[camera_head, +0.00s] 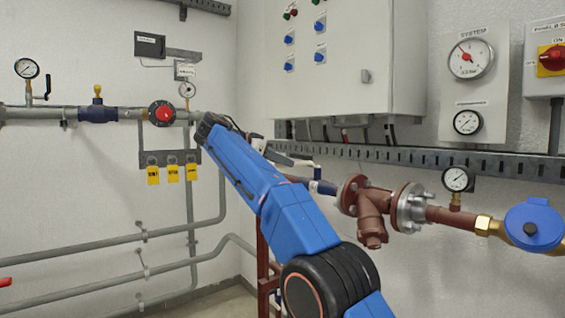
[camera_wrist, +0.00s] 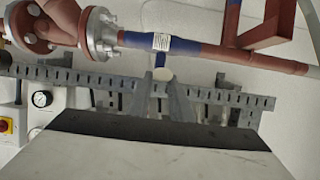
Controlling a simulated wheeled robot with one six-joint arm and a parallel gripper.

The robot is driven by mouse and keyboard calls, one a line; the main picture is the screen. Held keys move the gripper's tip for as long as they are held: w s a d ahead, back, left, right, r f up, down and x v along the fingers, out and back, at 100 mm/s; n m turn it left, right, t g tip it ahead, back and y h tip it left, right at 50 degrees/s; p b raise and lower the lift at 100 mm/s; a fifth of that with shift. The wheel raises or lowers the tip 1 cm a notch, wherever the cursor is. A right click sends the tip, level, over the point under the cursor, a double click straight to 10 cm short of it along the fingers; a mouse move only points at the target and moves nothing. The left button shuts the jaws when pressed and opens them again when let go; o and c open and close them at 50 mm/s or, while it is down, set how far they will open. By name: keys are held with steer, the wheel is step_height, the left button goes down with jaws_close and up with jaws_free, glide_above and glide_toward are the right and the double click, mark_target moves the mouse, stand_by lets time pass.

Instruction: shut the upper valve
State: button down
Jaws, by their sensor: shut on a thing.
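The upper valve (camera_head: 324,187) is a blue section in the red-brown pipe, just left of the flanged strainer, and its blue lever (camera_head: 317,173) stands up from it. In the wrist view the valve (camera_wrist: 188,49) carries a white label, and its lever (camera_wrist: 160,59) runs down to a pale round end. My gripper (camera_head: 308,163) is at the lever's end, partly hidden behind my blue arm in the head view. In the wrist view its two grey fingers (camera_wrist: 163,79) close in on the lever's end from both sides.
A perforated cable tray (camera_head: 400,155) runs along the wall behind the pipe. A large control cabinet (camera_head: 345,60) hangs above it. A gauge (camera_head: 457,180) and a blue round device (camera_head: 535,222) sit on the pipe to the right. A red-brown stand (camera_head: 264,270) is below left.

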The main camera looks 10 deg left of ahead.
steer(key=shift+f, duration=0.1)
steer(key=c, duration=1.6)
jaws_free()
steer(key=shift+w, duration=0.1)
